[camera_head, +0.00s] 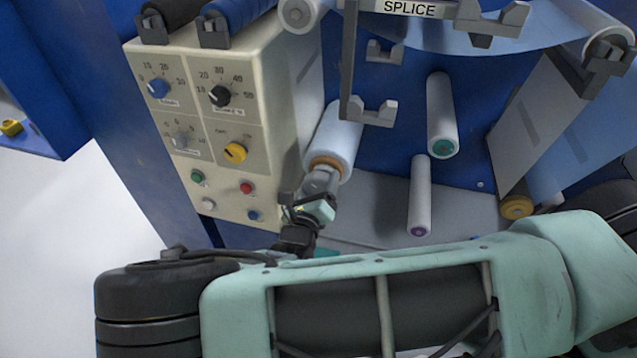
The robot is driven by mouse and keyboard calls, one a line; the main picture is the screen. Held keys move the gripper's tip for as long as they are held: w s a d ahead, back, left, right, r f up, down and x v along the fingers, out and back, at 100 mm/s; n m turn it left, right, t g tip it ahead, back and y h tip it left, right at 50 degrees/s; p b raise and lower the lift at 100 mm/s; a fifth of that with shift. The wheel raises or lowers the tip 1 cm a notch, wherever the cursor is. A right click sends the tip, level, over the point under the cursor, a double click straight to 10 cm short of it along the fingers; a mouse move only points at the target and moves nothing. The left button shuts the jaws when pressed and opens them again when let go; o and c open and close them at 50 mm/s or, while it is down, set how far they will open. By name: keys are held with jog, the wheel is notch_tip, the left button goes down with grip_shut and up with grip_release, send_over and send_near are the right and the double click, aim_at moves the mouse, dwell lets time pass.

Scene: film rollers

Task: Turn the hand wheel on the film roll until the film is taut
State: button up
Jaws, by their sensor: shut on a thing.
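The film roll (337,135) is a pale blue-white cylinder left of centre, sticking out from the blue machine. Its front end has an orange-brown ring (326,163). A grey part like a hand wheel (321,183) sits in front of that ring. My gripper (317,200) is at this grey part and shut on it. The fingers are small and partly hidden by my wrist. Film (530,35) runs pale blue across the upper right. I cannot tell how tight the film is near the roll.
A cream control panel (215,130) with knobs and buttons stands close left of my gripper. Bare rollers (441,115) and (420,195) stick out to the right. A grey bracket (372,112) hangs above the roll. My own arm covers the bottom.

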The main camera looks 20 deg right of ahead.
dwell(0.3)
jog(key=o, duration=1)
jog(key=b+v, duration=0.3)
jog(key=v, duration=1.4)
jog(key=shift+s+a, duration=0.15)
jog(key=shift+s, duration=0.05)
